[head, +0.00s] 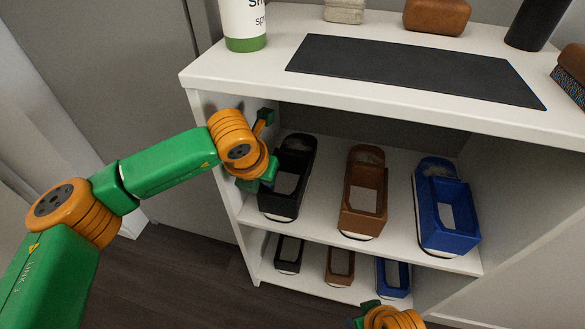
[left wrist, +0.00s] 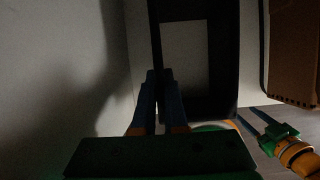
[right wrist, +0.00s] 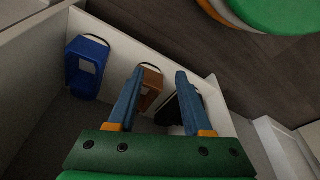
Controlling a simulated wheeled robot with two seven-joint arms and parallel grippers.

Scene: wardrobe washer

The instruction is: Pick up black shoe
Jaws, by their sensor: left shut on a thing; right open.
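The black shoe (head: 284,205) is on the upper shelf of the white cabinet, at the left end of its row. It is an open-topped block form with a pale sole edge. My left gripper (left wrist: 157,76) is shut on the shoe's left side wall; the shoe (left wrist: 224,60) shows large in the left wrist view. In the head view my left wrist partly covers the shoe's left side. A smaller-looking black shoe (head: 289,252) is on the lower shelf. My right gripper (right wrist: 157,82) is open and empty, low in front of the cabinet.
A brown shoe (head: 361,215) and a blue shoe (head: 446,238) stand right of the black one. Below are another brown shoe (head: 340,267) and blue shoe (head: 394,278). The cabinet's side panel (head: 214,140) is close to my left gripper. A bottle (head: 243,20) and dark mat (head: 410,68) are on top.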

